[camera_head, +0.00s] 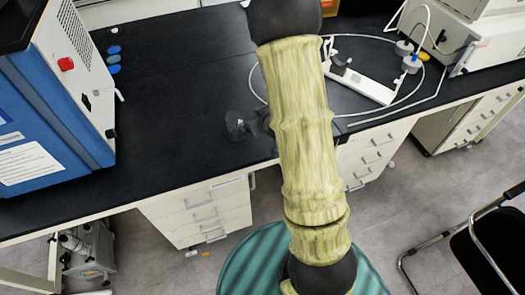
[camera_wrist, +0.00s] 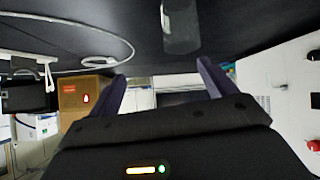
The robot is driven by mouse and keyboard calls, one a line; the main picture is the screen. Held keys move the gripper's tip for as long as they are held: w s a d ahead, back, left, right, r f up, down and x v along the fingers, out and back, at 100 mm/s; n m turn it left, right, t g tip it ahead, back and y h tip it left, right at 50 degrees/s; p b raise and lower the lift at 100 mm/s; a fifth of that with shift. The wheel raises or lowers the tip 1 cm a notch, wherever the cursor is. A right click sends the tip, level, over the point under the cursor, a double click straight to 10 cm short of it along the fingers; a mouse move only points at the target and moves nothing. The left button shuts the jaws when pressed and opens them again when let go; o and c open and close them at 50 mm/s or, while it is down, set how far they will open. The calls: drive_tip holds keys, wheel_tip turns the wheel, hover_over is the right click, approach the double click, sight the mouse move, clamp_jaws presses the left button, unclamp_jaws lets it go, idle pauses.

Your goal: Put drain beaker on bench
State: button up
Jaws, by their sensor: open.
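The drain beaker (camera_head: 236,126) is a small clear, dark-looking vessel on the black bench, just left of my arm in the head view. In the wrist view, which is upside down, it shows as a grey translucent cylinder (camera_wrist: 180,28) at the top, standing on the bench. My gripper (camera_wrist: 162,82) is open, with its two dark fingers apart and nothing between them. The beaker is apart from the fingertips. In the head view my arm hides most of the gripper.
The blue freeze dryer (camera_head: 50,100) stands on the bench at left, with blue discs (camera_head: 114,50) beside it. A white stand (camera_head: 360,80) and a looped tube (camera_head: 395,110) lie right of my arm. A chair (camera_head: 490,240) is at lower right. Bench left of the beaker is clear.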

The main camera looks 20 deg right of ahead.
drive_tip(key=s+a+r+m+g, duration=0.1)
drive_tip(key=s+a+r+g, duration=0.1)
drive_tip(key=s, duration=0.7)
drive_tip(key=s+a+r+m+g, duration=0.1)
drive_tip(key=s+a+r+g, duration=0.2)
drive_tip(key=s, duration=0.6)
wheel_tip(320, 180, up, 4)
drive_tip(key=g, duration=0.2)
drive_tip(key=shift+s+a+f+g+h, duration=0.15)
drive_tip(key=shift+s+g+h, duration=0.15)
drive_tip(key=shift+s+h, duration=0.1)
